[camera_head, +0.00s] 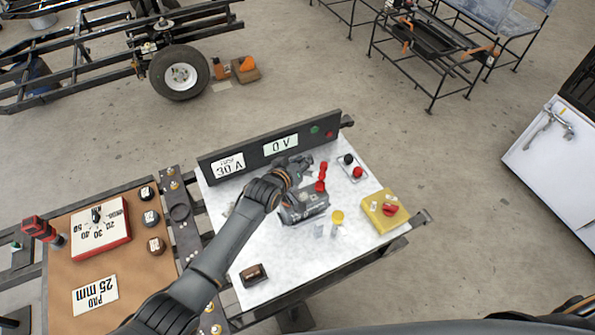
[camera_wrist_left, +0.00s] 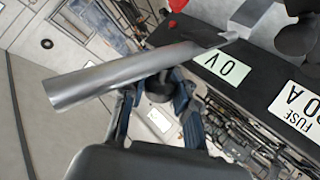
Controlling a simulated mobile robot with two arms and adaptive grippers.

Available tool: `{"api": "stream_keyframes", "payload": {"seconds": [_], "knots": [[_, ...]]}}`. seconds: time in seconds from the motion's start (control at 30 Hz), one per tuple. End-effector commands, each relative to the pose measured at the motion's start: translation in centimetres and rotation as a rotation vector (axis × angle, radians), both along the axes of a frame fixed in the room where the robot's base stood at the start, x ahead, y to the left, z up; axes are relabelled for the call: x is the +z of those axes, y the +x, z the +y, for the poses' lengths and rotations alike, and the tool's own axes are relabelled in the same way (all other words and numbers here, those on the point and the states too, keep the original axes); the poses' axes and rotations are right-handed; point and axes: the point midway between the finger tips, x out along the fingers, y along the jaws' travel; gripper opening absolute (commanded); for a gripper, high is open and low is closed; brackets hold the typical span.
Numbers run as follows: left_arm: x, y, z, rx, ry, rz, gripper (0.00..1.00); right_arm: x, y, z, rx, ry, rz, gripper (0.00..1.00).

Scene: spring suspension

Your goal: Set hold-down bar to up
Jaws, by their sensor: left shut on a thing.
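My left arm reaches over the white worktop to its back middle. My left gripper (camera_wrist_left: 158,110) is shut on what looks like a grey metal bar (camera_wrist_left: 120,78), probably the hold-down bar. The bar lies across in front of the fingers in the left wrist view, tilted up to the right. In the head view the left gripper (camera_head: 298,165) is small and dark, just below the black panel, and hides what it holds. A grey battery-like block (camera_head: 304,207) with red parts sits right in front of it. My right gripper is not seen.
The black panel (camera_head: 230,150) carries a 30 A fuse label and a 0 V display (camera_head: 281,146). On the white worktop (camera_head: 300,258) are a yellow box (camera_head: 375,215) with a red knob, a red and black button plate (camera_head: 353,168), a yellow-topped piece (camera_head: 337,218) and a brown block (camera_head: 254,275).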

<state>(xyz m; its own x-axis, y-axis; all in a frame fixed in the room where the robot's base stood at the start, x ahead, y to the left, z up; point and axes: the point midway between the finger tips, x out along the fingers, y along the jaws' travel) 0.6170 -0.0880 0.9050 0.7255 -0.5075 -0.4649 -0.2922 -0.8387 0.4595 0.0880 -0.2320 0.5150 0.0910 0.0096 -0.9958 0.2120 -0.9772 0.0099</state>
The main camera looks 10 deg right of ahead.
Motion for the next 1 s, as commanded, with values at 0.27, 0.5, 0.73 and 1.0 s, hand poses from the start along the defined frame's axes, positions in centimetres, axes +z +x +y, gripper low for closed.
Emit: {"api": "stream_keyframes", "payload": {"seconds": [0.27, 0.5, 0.73, 1.0], "knots": [[1.7, 4.6, 1.5, 0.007, -0.06, 0.168, 0.0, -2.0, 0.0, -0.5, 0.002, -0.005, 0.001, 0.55], [1.6, 7.5, 2.5, 0.009, -0.128, 0.373, 0.0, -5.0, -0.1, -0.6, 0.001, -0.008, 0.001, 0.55], [1.5, 9.4, 3.1, 0.01, -0.177, 0.522, 0.0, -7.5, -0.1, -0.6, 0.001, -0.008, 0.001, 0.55], [1.3, 10.5, 3.5, 0.01, -0.171, 0.51, 0.0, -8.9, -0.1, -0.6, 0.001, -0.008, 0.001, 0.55]]}}
